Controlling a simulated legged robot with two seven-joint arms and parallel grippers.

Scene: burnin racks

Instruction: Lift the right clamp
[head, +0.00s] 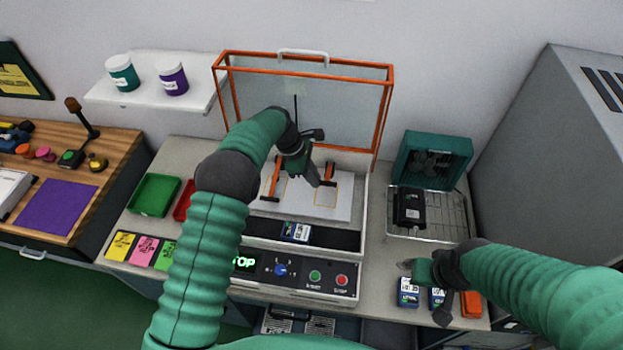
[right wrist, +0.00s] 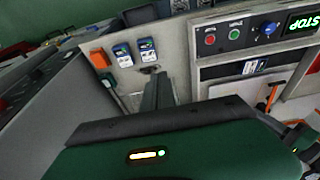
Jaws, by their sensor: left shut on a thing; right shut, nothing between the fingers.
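The right clamp (head: 329,173), with an orange arm, is on the white plate (head: 318,207) of the machine. My left gripper (head: 312,179) is over the plate, just left of this orange arm. It is shut on the right clamp, though its own body partly hides the contact. The left clamp (head: 272,180), also with an orange arm, is on the plate's left side. My right gripper (head: 418,271) is shut and empty above the bench right of the machine. Its closed fingers (right wrist: 158,92) also show in the right wrist view.
An orange-framed clear cover (head: 305,62) stands open behind the plate. The front panel (head: 300,276) has a knob, buttons and a lit STOP display. A wire rack (head: 428,222) holds a black module (head: 409,207) near a fan (head: 433,160). Blue-labelled modules (head: 408,294) lie near my right gripper.

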